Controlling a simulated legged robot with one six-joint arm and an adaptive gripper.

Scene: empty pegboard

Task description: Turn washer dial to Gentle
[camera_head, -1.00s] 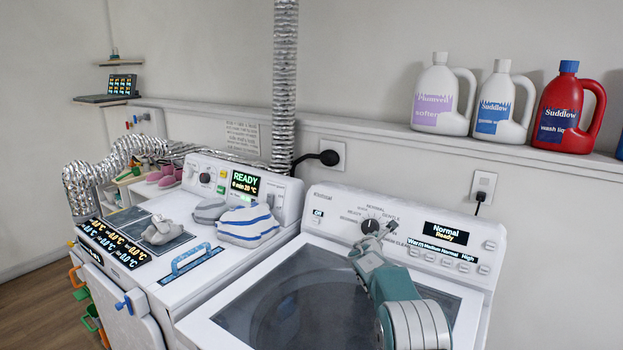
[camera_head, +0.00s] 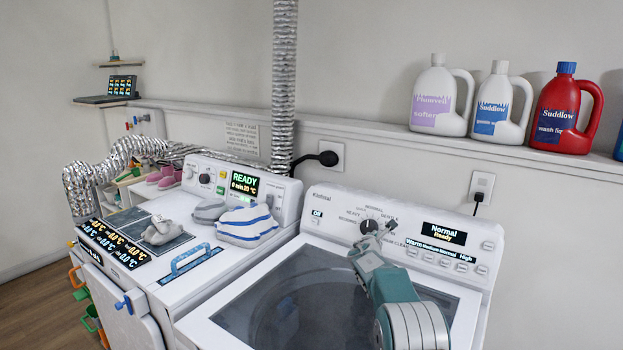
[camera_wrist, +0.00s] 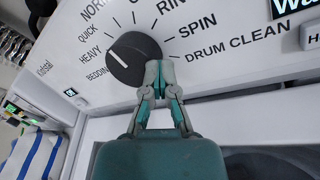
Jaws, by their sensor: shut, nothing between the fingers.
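The washer dial (camera_wrist: 128,62) is a dark round knob with a white pointer line on the washer's white control panel; it also shows in the head view (camera_head: 369,226). In the head view my gripper (camera_head: 385,230) covers part of the panel.
The washer display (camera_head: 445,232) reads Normal, Ready, with buttons below it. The washer's glass lid (camera_head: 290,305) lies under my arm. A second machine (camera_head: 240,265) with folded cloths stands at left. Bottles (camera_head: 440,95) stand on the ledge behind.

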